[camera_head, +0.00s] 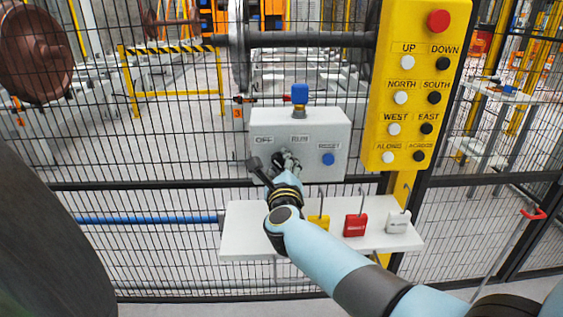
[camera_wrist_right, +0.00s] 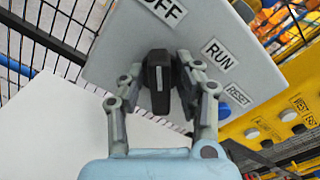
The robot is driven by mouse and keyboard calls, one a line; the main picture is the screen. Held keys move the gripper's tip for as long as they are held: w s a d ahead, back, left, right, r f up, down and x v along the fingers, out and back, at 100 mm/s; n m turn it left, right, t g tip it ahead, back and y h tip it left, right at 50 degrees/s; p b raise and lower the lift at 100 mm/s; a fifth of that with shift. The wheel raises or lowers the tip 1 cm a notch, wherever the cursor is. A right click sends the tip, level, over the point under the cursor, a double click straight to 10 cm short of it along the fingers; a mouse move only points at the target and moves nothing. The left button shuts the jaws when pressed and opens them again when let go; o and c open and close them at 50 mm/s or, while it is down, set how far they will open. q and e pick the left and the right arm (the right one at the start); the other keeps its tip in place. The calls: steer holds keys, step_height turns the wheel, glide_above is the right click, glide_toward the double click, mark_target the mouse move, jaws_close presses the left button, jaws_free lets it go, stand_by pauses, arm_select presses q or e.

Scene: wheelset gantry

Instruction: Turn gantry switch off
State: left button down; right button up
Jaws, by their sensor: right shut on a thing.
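A light grey switch box (camera_head: 330,125) hangs on the mesh fence, with OFF and RUN labels and a blue button. In the right wrist view the box face (camera_wrist_right: 205,25) shows the OFF, RUN and RESET labels. A black switch knob (camera_wrist_right: 158,80) stands on it below the labels. My right gripper (camera_wrist_right: 165,88) has its fingers on either side of the knob and is shut on it. In the head view my right gripper (camera_head: 284,162) covers much of the knob. Which label the knob points to is hard to tell. My left gripper is not in view.
A yellow button panel (camera_head: 412,110) stands right of the box. A white shelf (camera_head: 250,232) below carries a yellow padlock (camera_head: 318,223), a red padlock (camera_head: 355,225) and a white padlock (camera_head: 397,222). A blue bar (camera_head: 150,220) runs along the fence at left.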

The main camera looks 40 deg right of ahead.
steer(key=shift+n, duration=0.6)
steer(key=o, duration=0.9)
steer(key=shift+c, duration=0.2)
steer(key=v, duration=1.2)
